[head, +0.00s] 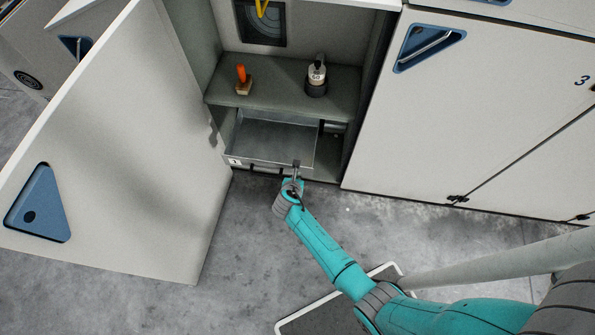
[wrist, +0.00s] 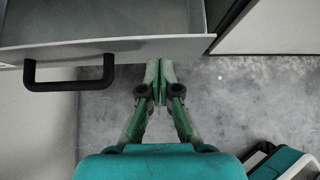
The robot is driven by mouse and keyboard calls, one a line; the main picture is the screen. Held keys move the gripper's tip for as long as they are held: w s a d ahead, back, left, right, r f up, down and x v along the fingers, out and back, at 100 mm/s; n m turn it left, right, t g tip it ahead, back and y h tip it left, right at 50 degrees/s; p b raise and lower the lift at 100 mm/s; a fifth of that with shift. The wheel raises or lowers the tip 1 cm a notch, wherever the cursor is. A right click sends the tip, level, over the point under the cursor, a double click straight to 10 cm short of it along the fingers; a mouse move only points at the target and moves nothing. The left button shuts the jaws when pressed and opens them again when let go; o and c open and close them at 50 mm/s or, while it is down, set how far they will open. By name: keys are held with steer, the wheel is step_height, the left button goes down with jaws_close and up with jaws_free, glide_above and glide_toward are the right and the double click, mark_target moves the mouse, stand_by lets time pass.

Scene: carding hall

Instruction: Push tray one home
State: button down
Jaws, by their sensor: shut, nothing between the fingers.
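Tray one (head: 270,140) is a shallow, empty grey metal tray low in the open cabinet, below a shelf. A small label (head: 235,161) marked 1 is at the left of its front. Its front also shows in the wrist view (wrist: 120,48), with a black handle (wrist: 70,85) left of my gripper. My gripper (head: 296,167) is at the right part of the tray's front. In the wrist view its fingers (wrist: 159,65) are shut with nothing between them, their tips at the front panel. I cannot tell whether they touch it.
The cabinet door (head: 120,150) stands wide open at the left. The shelf (head: 285,88) above holds an orange-handled tool (head: 241,80) and a white-and-black item (head: 317,78). A closed panel (head: 450,110) is at the right. Grey floor (head: 240,260) in front is clear.

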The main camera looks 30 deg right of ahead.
steer(key=shift+w+d, duration=0.65)
steer(key=shift+w, duration=0.2)
